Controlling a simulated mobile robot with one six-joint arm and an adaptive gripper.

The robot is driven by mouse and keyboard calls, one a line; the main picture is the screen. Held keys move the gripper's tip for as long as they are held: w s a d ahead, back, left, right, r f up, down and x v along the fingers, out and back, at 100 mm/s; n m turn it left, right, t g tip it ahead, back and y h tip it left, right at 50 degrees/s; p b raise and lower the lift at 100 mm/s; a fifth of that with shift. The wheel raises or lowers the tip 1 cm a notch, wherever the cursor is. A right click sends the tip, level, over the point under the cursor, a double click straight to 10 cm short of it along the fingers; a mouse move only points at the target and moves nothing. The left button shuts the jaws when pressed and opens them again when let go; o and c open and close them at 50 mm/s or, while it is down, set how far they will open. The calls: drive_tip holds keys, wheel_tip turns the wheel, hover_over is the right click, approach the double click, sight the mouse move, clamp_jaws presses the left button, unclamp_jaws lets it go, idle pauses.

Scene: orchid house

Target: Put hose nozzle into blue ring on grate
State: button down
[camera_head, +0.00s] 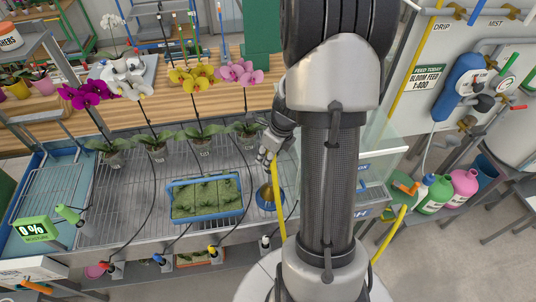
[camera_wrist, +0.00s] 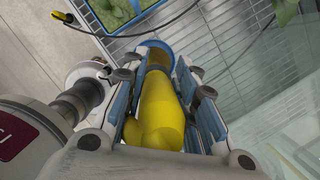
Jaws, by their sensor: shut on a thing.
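My gripper (camera_head: 267,156) is low over the right part of the grate, in front of the rightmost orchid. In the wrist view its two padded fingers (camera_wrist: 160,82) are shut on the yellow hose nozzle (camera_wrist: 163,108), which lies lengthwise between them. The nozzle's far end points towards the blue ring (camera_wrist: 160,43). In the head view the blue ring (camera_head: 269,205) sits on the grate (camera_head: 130,213), with a brass-coloured round part over or inside it. The fingers and nozzle hide part of the ring, so I cannot tell how deep the nozzle end sits.
A blue tray (camera_head: 205,218) of green seedlings lies left of the ring. Several potted orchids (camera_head: 203,148) stand along the grate's back, with dark hoses across it. A glass panel (camera_head: 380,150) stands right of my arm. Bottles (camera_head: 436,194) are at the right.

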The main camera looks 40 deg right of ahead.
sight(271, 170)
drive_tip(key=shift+f, duration=0.45)
drive_tip(key=shift+f, duration=0.3)
drive_tip(key=shift+b, duration=0.3)
drive_tip(key=shift+f, duration=0.25)
idle(0.4)
drive_tip(key=shift+f+b, duration=0.35)
drive_tip(key=shift+f, duration=0.2)
